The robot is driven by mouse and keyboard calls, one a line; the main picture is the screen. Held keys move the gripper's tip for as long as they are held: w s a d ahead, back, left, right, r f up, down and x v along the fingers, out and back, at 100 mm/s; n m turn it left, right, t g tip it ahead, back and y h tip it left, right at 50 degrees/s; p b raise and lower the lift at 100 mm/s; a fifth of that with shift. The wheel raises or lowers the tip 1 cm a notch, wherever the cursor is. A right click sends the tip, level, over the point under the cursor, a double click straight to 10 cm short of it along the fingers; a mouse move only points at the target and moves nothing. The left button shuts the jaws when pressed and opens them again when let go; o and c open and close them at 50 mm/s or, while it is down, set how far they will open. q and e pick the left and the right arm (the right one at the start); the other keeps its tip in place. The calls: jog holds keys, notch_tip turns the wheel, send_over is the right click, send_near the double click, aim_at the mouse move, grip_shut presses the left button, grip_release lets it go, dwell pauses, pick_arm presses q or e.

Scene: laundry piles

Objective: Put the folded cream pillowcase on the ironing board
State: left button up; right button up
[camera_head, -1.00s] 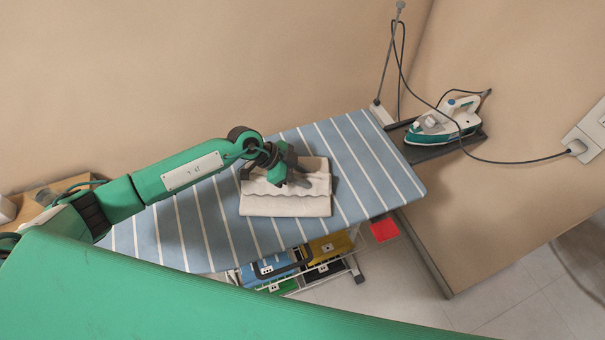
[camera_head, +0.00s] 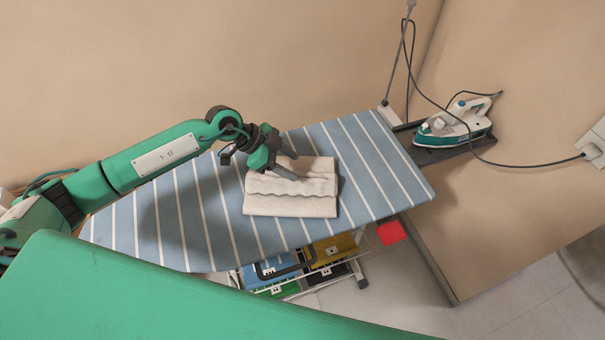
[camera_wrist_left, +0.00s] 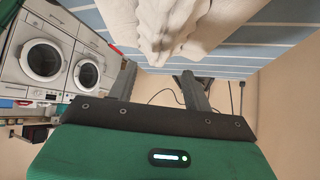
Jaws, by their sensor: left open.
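The folded cream pillowcase (camera_head: 292,200) lies on the blue-and-white striped ironing board (camera_head: 185,225), a little right of the board's middle, with a ruffled fold across it. In the left wrist view the pillowcase (camera_wrist_left: 165,25) shows at the top, beyond the fingers. My left gripper (camera_head: 288,165) is open at the pillowcase's back left edge, with its fingers pointing right over the cloth. In the left wrist view no cloth shows between its fingers (camera_wrist_left: 155,80). Whether a finger touches the pillowcase is unclear. My right gripper is not in view.
A teal and white iron (camera_head: 453,124) rests on a dark stand (camera_head: 460,148) at the board's right end, its cord running to the wall socket. Baskets (camera_head: 330,250) sit under the board. A red square (camera_head: 392,232) lies on the floor. Washing machines (camera_wrist_left: 42,60) show in the wrist view.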

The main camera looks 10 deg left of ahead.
pick_arm(q)
jog(key=b+v, duration=0.1)
jog(key=v, duration=0.4)
dwell(0.5)
